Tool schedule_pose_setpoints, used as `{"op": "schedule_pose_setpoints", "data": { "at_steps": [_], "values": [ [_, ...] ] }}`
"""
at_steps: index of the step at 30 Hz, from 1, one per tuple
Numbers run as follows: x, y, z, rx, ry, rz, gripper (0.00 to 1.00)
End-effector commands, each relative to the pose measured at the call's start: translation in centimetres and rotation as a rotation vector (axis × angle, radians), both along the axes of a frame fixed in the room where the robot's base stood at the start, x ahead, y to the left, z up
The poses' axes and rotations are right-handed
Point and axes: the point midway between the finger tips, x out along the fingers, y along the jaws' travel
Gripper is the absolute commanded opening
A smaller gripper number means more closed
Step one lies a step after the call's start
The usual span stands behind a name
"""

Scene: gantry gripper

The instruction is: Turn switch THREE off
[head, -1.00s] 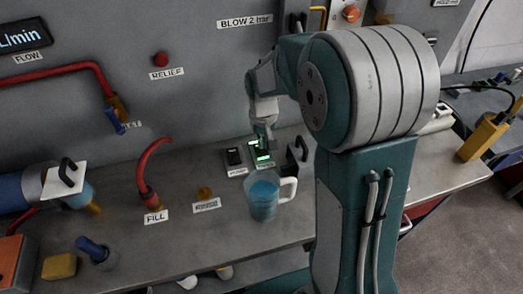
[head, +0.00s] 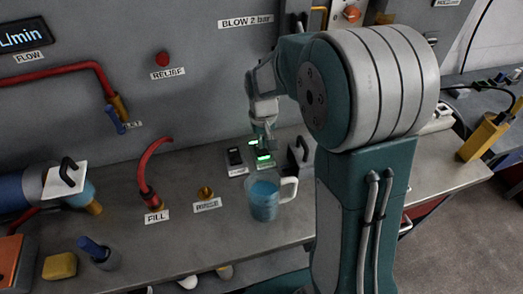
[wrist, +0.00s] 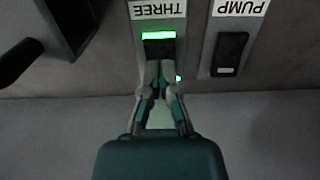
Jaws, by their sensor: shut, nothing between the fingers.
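Switch THREE (wrist: 160,48) is a dark rocker with a lit green strip at its label end. Its upside-down label THREE (wrist: 160,9) shows in the wrist view. In the head view the switch (head: 264,157) glows green on the bench behind the blue mug. My gripper (wrist: 158,66) is shut and empty. Its fingertips are at the end of the rocker away from the label and hide that part; I cannot tell whether they touch it. A small green glow shows beside the fingers. In the head view my gripper (head: 265,138) is over the switches, partly hidden by lit parts.
The unlit PUMP switch (wrist: 229,54) is close beside THREE. A black handle (head: 300,148) stands to the right of the switches in the head view. A blue mug (head: 264,198) stands in front. The upright panel (head: 200,95) rises behind the bench.

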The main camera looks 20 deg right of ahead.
Motion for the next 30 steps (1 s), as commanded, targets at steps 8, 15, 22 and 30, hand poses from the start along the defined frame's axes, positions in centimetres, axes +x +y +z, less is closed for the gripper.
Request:
{"op": "schedule_pose_setpoints", "data": {
  "at_steps": [8,15,22,30],
  "values": [
    [0.0,0.0,-0.3,0.0,0.0,0.0,0.0],
    [0.0,0.0,-0.7,0.0,0.0,0.0,0.0],
    [0.0,0.0,-0.9,0.0,0.001,0.0,0.0],
    [0.0,0.0,-1.3,0.0,0.001,0.0,0.0]
  ]
}}
